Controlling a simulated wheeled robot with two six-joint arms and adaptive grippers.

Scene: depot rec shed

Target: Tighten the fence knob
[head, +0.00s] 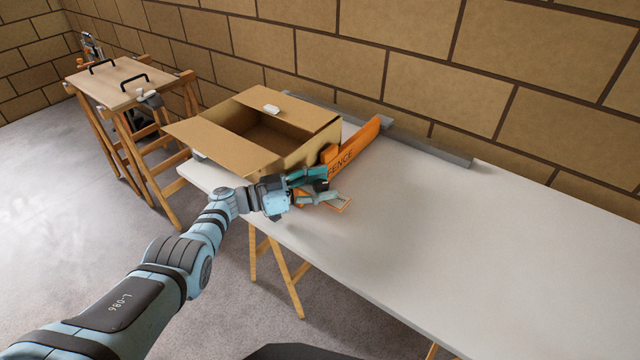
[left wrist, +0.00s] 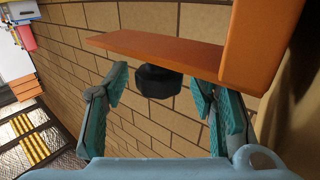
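The orange fence (head: 352,147), marked "FENCE", stands on the white table beside the cardboard box. In the left wrist view its orange plate (left wrist: 160,50) and upright part (left wrist: 262,45) fill the top. The black round fence knob (left wrist: 157,80) sits against the underside of the plate in that picture. My left gripper (head: 318,190) is at the fence's near end, at the table's front edge. In the left wrist view my left gripper (left wrist: 160,85) is open, one finger either side of the knob, with gaps showing. My right gripper is in neither view.
An open cardboard box (head: 240,150) stands just behind my left gripper, with a small white item (head: 271,109) on its flap. The white table (head: 450,240) is clear to the right. A wooden stand (head: 110,85) with black handles is at left.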

